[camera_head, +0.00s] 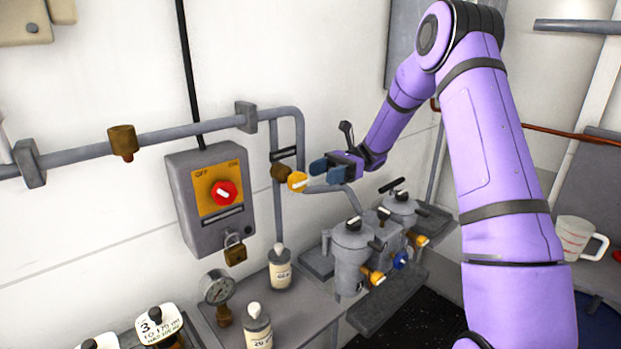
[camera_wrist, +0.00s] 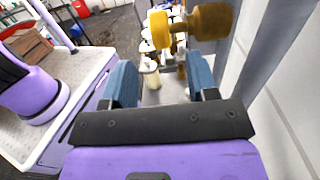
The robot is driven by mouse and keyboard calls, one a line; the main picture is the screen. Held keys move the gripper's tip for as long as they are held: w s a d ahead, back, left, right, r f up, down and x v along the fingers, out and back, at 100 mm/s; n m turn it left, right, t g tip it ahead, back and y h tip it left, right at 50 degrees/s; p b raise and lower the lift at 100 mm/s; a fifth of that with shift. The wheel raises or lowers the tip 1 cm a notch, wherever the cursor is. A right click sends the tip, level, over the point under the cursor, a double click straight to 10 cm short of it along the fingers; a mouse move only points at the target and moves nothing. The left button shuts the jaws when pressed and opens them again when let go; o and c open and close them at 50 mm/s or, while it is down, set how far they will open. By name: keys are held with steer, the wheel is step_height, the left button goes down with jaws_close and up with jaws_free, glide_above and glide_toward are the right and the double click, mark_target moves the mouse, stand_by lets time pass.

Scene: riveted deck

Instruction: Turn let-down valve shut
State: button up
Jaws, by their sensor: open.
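A valve with a round yellow-orange knob and a pale bar (camera_head: 298,182) sits on the grey wall pipe, right of the switch box. It is the valve nearest my gripper; no label shows that it is the let-down valve. My gripper (camera_head: 322,170) is just right of the knob, with blue fingers apart and nothing between them. In the wrist view, the yellow knob (camera_wrist: 160,29) shows ahead of the open gripper (camera_wrist: 161,82), near the top edge, with its brass body (camera_wrist: 208,20) to the right. The knob appears apart from the fingers.
A grey switch box (camera_head: 208,200) with a red knob and padlock hangs on the wall. Below stand a pressure gauge (camera_head: 217,289), white-capped bottles (camera_head: 280,270) and a grey pump assembly (camera_head: 352,250) with brass valves. A measuring jug (camera_head: 578,238) stands at right.

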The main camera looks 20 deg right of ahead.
steer(key=shift+v, duration=1.8)
steer(key=s+a+r+n+t+h, duration=0.1)
steer(key=s+a+r+n+h, duration=0.3)
steer(key=s, duration=0.4)
steer(key=s+a+r+n+t+h, duration=0.1)
steer(key=s+a+r+n+h, duration=0.1)
steer(key=s+a+r+h, duration=0.35)
steer(key=s+d+r+n+t+h, duration=0.1)
steer(key=s+n+t+h, duration=0.3)
steer(key=s, duration=0.5)
steer(key=s+d+r+n+t+h, duration=0.2)
steer(key=s+d+n+t+h, duration=0.2)
steer(key=s, duration=0.6)
steer(key=shift+s+r+t, duration=0.2)
steer(key=shift+s+t, duration=0.05)
steer(key=shift+t, duration=0.15)
